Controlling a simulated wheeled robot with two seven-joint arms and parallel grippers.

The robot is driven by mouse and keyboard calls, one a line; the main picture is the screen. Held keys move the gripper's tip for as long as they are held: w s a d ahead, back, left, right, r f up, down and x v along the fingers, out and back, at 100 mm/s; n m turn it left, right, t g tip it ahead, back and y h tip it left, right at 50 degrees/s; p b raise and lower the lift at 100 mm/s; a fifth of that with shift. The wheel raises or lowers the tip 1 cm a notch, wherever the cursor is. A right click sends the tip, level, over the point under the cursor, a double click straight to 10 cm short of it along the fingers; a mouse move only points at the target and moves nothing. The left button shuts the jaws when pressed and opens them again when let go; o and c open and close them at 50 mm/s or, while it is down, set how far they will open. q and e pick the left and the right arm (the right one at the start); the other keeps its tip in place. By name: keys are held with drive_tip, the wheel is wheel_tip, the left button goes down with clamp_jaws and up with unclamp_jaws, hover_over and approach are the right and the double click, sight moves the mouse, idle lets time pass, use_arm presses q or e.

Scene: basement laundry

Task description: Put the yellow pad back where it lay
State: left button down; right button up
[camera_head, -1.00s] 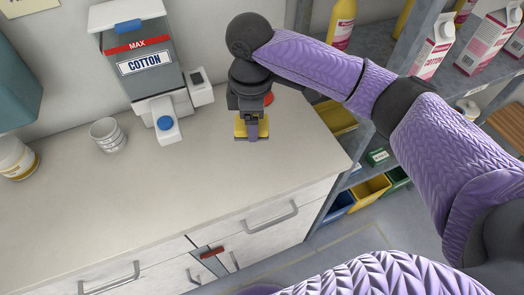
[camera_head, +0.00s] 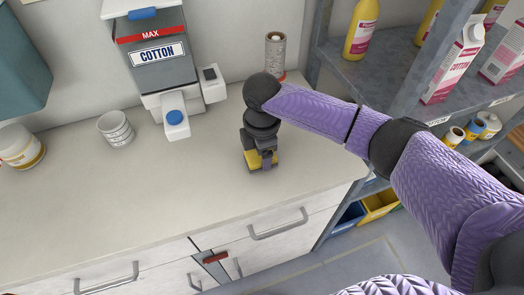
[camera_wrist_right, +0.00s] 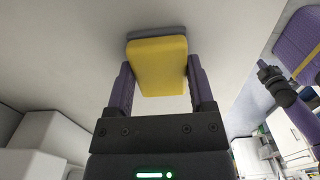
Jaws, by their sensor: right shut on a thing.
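The yellow pad (camera_head: 264,160), with a grey layer along one face, is at the lower end of my right gripper (camera_head: 262,158) in the head view, over the right part of the pale worktop. In the right wrist view the pad (camera_wrist_right: 158,66) sits between the two fingers of my right gripper (camera_wrist_right: 160,88), which is shut on it. The grey layer is at the pad's far end. I cannot tell whether the pad touches the worktop. My left gripper is not in view.
The worktop (camera_head: 130,200) is clear in front and to the left. A grey shelf (camera_head: 395,60) with bottles and cartons is at the right.

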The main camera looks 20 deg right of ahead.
drive_tip(key=shift+f, duration=0.15)
drive_tip(key=o, duration=1.2)
drive_tip(key=shift+c, duration=0.2)
wheel_tip(320, 180, up, 12)
drive_tip(key=p, duration=0.4)
drive_tip(key=shift+r, duration=0.2)
